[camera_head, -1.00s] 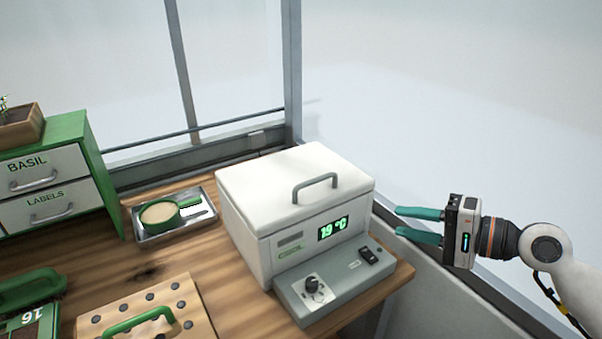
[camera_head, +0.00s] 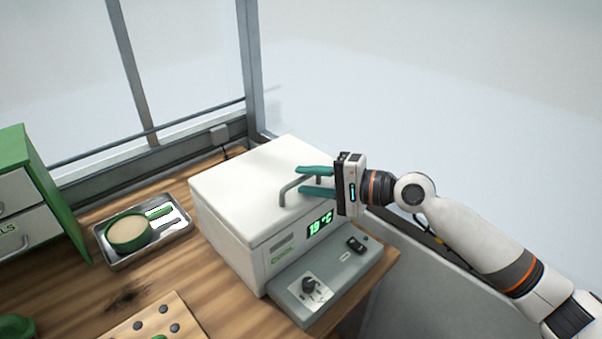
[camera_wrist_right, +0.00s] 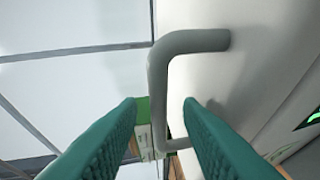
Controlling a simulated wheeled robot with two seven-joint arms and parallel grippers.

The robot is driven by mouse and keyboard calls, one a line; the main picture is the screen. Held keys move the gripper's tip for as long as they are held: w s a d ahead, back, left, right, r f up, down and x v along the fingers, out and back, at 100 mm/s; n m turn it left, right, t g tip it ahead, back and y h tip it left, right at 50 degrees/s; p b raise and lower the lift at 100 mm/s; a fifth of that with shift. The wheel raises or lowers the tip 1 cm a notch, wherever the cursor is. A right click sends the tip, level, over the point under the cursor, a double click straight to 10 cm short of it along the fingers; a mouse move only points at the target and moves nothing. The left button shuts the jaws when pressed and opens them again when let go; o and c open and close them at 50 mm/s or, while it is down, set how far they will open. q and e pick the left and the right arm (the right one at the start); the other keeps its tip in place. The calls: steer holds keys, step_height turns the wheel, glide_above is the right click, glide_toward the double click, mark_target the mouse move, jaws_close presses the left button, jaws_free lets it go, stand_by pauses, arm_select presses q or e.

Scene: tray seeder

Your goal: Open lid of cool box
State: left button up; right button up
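The white cool box (camera_head: 226,222) stands on the wooden bench with its lid (camera_head: 245,182) shut. A grey bar handle (camera_head: 285,192) is on the lid, and a green display on the front reads 19 °C. My right gripper (camera_head: 301,180) is at the handle, its two teal fingers spread apart. In the right wrist view the handle (camera_wrist_right: 158,85) shows between and beyond the open fingertips (camera_wrist_right: 161,102). I cannot tell whether either finger touches it. My left gripper is not in view.
A metal tray (camera_head: 117,262) with a green-rimmed sieve (camera_head: 128,231) lies to the left. A green drawer cabinet (camera_head: 48,188) is at the far left. Window frames stand behind.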

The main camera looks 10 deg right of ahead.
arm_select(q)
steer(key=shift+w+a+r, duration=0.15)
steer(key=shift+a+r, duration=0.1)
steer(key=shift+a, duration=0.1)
arm_select(e)
steer(key=shift+x, duration=1.05)
jaws_close()
